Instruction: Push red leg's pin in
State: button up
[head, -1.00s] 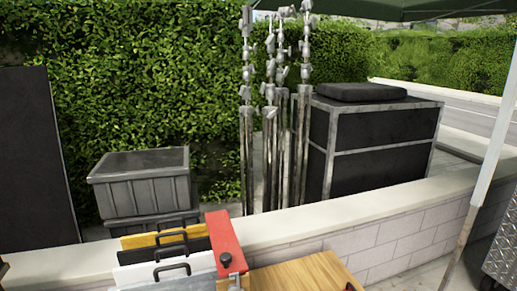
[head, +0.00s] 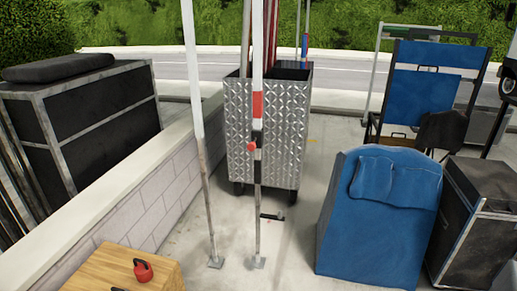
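A canopy leg with a red band (head: 258,105) stands upright in front of a metal cart in the head view. Below the band is a black collar with a round red pin knob (head: 252,146) on its left side. The leg's lower tube runs down to a small foot plate on the ground. I cannot tell how far the pin sits in. My gripper is not in view.
A plain white leg (head: 204,150) stands left of the red one. A diamond-plate cart (head: 290,135) is behind. A low wall (head: 140,170) and wooden box (head: 115,270) are left. A blue-covered object (head: 375,220) and black case (head: 475,225) are right. Grey pavement is open between.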

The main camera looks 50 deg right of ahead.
aim_at(251, 146)
jog(key=u, duration=1.3)
jog(key=k, duration=0.1)
jog(key=z, duration=2.9)
jog(key=k, duration=0.6)
jog(key=u, duration=0.1)
jog(key=i, duration=0.55)
jog(key=z, duration=0.1)
